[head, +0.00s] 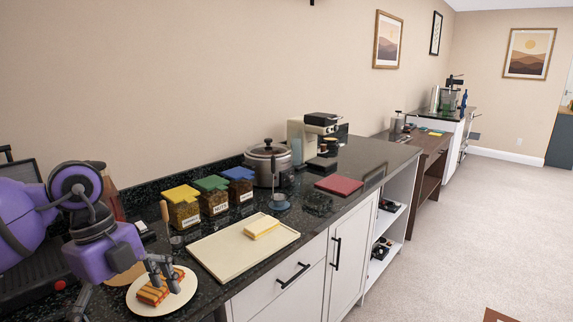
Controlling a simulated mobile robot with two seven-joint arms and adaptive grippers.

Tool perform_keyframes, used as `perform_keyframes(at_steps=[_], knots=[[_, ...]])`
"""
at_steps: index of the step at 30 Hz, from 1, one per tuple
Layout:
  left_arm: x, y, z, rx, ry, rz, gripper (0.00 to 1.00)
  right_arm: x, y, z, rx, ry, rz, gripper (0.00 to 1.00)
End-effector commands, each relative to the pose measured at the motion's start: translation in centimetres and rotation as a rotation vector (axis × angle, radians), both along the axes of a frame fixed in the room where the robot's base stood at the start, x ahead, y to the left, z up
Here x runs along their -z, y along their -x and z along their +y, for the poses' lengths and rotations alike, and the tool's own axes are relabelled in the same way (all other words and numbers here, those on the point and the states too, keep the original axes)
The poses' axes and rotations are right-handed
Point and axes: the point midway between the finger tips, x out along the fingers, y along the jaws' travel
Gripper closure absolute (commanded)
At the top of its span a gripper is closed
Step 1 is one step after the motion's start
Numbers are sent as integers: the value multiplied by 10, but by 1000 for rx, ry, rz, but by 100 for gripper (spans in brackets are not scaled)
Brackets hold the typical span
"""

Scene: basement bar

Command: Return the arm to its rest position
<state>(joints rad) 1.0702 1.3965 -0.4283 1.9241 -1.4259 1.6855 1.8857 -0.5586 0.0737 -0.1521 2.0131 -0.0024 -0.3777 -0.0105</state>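My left gripper (126,298) is on purple arm links at the lower left, pointing down. Its fingers are spread wide, one over the plate's upper right part and one at the lower left. Nothing shows held between them. A white round plate (187,296) with a grilled sandwich (154,292) is on the dark counter just below and beside the right finger. Whether that finger touches the sandwich or plate I cannot tell. My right gripper is not in view.
A beige tray (225,262) with a pale sandwich (262,228) lies right of the plate. Behind are jars with yellow (181,194), green (211,184) and blue lids (238,174), and a pot (267,165). A black grill (30,287) is at the left under my arm.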

Motion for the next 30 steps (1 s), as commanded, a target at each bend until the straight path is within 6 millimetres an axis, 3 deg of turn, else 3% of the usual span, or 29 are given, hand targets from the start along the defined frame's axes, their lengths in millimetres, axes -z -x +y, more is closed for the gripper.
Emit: perform_keyframes(at_steps=[6,10,12,14,17,19,23,26,30], knots=[[46,41,-113,172,508,51,0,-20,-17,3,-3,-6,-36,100],[46,63,-183,146,918,0,0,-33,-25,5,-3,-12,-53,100],[39,66,-207,63,1119,-64,0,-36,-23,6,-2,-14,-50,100],[33,64,-218,-44,1265,-134,0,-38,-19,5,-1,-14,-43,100],[33,52,-216,-288,1435,-269,0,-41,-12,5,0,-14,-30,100],[44,44,-202,-498,1491,-365,0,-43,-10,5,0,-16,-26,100],[91,42,-157,-929,1447,-515,0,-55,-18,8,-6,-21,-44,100],[148,65,-118,-1257,1295,-571,0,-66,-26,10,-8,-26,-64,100],[227,128,-82,-1593,1023,-541,0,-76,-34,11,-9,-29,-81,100]])
